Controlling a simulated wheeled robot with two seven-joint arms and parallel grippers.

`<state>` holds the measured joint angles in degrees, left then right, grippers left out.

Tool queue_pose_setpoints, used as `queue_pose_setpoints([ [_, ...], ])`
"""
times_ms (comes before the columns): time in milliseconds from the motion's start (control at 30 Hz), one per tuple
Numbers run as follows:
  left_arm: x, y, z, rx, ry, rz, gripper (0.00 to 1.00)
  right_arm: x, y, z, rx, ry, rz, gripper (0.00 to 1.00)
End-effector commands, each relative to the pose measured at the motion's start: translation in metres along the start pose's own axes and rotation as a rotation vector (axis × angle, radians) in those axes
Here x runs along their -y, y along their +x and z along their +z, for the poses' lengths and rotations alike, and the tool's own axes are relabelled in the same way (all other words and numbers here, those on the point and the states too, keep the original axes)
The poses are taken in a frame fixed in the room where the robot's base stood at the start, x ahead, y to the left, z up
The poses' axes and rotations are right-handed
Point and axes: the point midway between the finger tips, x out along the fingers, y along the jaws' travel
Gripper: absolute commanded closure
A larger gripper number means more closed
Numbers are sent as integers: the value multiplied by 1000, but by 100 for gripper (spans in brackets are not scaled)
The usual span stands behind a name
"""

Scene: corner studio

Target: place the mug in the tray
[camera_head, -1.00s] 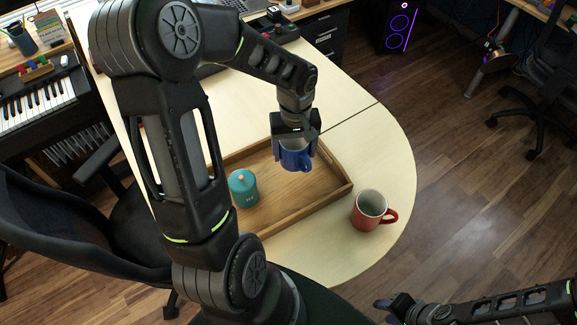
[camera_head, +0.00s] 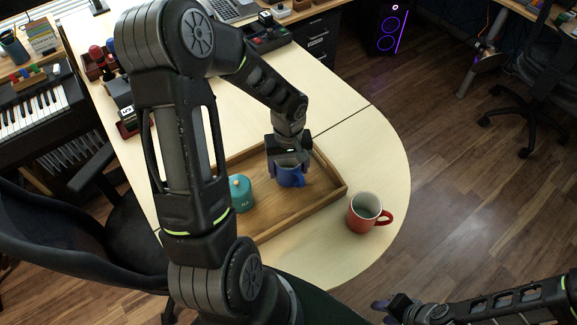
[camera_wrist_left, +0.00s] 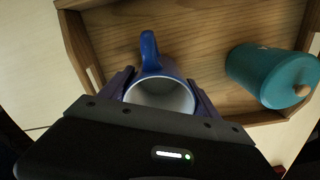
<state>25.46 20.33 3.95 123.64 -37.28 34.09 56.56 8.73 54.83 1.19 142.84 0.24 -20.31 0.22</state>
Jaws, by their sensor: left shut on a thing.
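A blue mug (camera_head: 291,176) with a white inside is in my left gripper (camera_head: 289,168), whose fingers are shut on either side of it. The mug is upright, over or on the floor of the wooden tray (camera_head: 318,191); I cannot tell if it touches. In the left wrist view the blue mug (camera_wrist_left: 160,88) sits between the fingers of my left gripper (camera_wrist_left: 160,90), its handle toward the tray's middle. My right gripper (camera_head: 385,312) is at the bottom, away from the table; its jaw state is unclear.
A teal lidded jar (camera_head: 241,193) stands in the tray, left of the blue mug; it also shows in the left wrist view (camera_wrist_left: 268,75). A red mug (camera_head: 367,212) stands on the table right of the tray. The tray's right part is bare.

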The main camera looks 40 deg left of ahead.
Motion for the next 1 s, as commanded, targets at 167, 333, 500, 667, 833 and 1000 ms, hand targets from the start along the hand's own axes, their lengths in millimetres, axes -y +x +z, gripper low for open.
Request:
queue_pose_setpoints([
  [167,0,4,0,-1,0,1,85,-2,5,0,-1,-1,-1,64],
  [333,0,3,0,0,0,0,17,-1,3,0,-1,-1,-1,64],
  [500,0,2,0,0,0,0,7,-1,3,0,-1,-1,-1,64],
  [667,0,2,0,0,0,0,7,-1,3,0,-1,-1,-1,64],
  [833,0,-3,0,0,0,0,7,1,-3,0,0,0,0,64],
  [1000,0,-24,-1,-4,-1,1,7,0,0,0,0,0,0,64],
])
